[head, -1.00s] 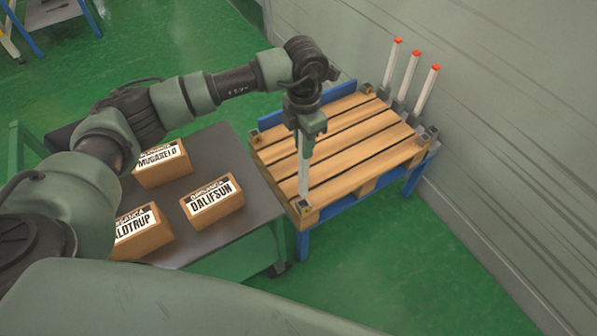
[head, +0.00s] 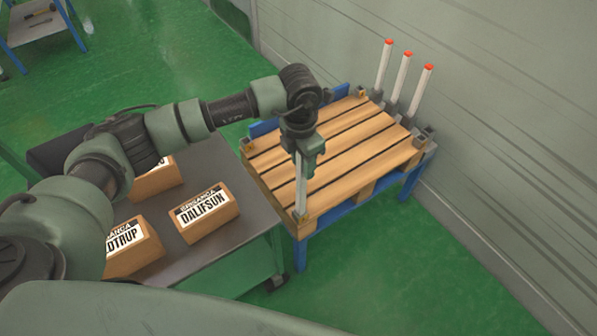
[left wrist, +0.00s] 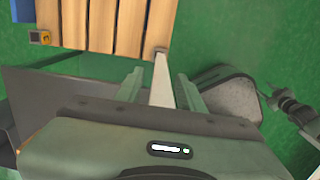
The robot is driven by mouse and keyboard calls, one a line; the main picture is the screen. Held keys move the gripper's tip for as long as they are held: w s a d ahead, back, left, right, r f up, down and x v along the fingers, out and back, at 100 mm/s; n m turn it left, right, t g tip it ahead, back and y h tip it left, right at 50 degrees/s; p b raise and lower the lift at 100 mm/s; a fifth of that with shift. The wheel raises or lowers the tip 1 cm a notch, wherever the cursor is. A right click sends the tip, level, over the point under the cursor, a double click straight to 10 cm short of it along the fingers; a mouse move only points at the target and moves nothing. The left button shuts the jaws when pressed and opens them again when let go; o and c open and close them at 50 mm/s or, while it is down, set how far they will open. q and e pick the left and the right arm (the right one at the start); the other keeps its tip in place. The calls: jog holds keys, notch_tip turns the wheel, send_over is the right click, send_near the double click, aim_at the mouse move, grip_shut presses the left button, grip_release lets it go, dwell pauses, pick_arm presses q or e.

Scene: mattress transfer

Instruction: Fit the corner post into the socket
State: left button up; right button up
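A slim white corner post (head: 301,190) stands upright at the near corner of the wooden pallet (head: 340,150). Its foot is at the small corner socket (head: 301,217); how deep it sits cannot be told. My left gripper (head: 304,165) points down over the post's upper part and hides its top. In the left wrist view, the fingers of the left gripper (left wrist: 162,82) lie either side of the post (left wrist: 161,72), with a visible gap on both sides, so it looks open around the post. My right gripper is not in view.
Three white posts with orange tips (head: 403,78) stand at the pallet's far right edge, by the wall (head: 480,130). Green floor (head: 400,270) is clear in front.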

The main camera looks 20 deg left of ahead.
pick_arm(q)
jog(key=f, duration=0.1)
jog(key=s+f, duration=0.2)
jog(key=shift+a+f+g, duration=0.15)
jog(key=shift+a+g, duration=0.2)
jog(key=shift+g, duration=0.05)
notch_tip(320, 180, up, 12)
jog(key=p, duration=0.7)
send_over(298, 176)
jog(key=shift+w+d+f, duration=0.1)
jog(key=shift+w+f, duration=0.05)
jog(key=shift+w, duration=0.25)
